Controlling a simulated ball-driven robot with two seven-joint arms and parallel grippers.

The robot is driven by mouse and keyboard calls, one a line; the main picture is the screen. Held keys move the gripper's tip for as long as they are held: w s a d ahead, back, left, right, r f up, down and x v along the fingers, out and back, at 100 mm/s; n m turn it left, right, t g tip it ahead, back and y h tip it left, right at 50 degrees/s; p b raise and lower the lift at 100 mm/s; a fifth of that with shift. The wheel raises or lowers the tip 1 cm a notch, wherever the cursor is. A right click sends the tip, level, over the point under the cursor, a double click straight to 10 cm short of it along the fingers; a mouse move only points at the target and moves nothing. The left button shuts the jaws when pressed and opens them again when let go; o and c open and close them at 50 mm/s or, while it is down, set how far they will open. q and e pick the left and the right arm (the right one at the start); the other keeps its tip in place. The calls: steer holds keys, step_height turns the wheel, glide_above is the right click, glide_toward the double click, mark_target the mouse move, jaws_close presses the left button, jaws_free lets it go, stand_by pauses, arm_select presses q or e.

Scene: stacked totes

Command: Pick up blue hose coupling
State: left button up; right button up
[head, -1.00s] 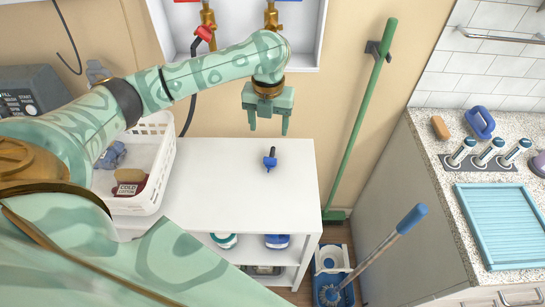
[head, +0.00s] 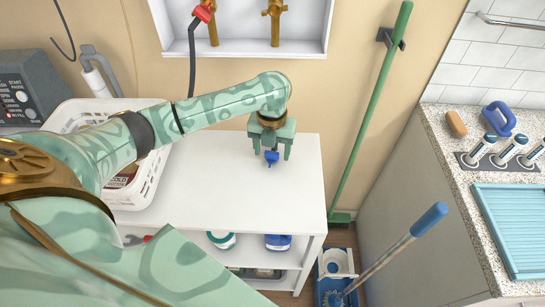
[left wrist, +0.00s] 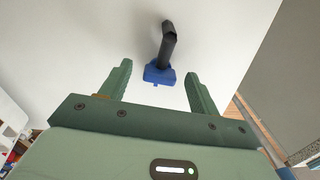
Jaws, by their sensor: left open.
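The blue hose coupling (head: 271,157) stands on the white shelf top. In the left wrist view it shows as a blue collar (left wrist: 158,75) with a dark stem, in front of and between the fingers. My left gripper (head: 271,155) is open, pointing down over the coupling, with a finger on each side; I see no contact. It also shows in the left wrist view (left wrist: 158,82). The coupling's upper part is partly hidden by the gripper in the head view. My right gripper is not in view.
A white basket (head: 150,185) stands at the left of the white shelf unit (head: 225,195). A green broom (head: 372,110) hangs on the wall to the right. A blue-handled mop (head: 405,240) leans at the front right. The shelf top around the coupling is clear.

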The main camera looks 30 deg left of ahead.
mark_target(273, 152)
arm_select(q)
steer(key=shift+r, duration=0.1)
steer(key=c, duration=1.1)
steer(key=shift+r+p, duration=0.35)
steer(key=shift+r, duration=0.2)
step_height(273, 152, up, 3)
steer(key=shift+d+p, duration=0.15)
steer(key=shift+p, duration=0.7)
steer(key=d+r+p, duration=0.1)
steer(key=d+r, duration=0.2)
steer(key=d, duration=0.1)
steer(key=d+r+p, duration=0.2)
steer(key=d+r, duration=0.1)
steer(key=d, duration=0.2)
steer(key=d+r+p, duration=0.2)
steer(key=d+r, duration=0.1)
steer(key=d, duration=0.1)
steer(key=shift+s+d, duration=0.15)
steer(key=shift+d, duration=0.25)
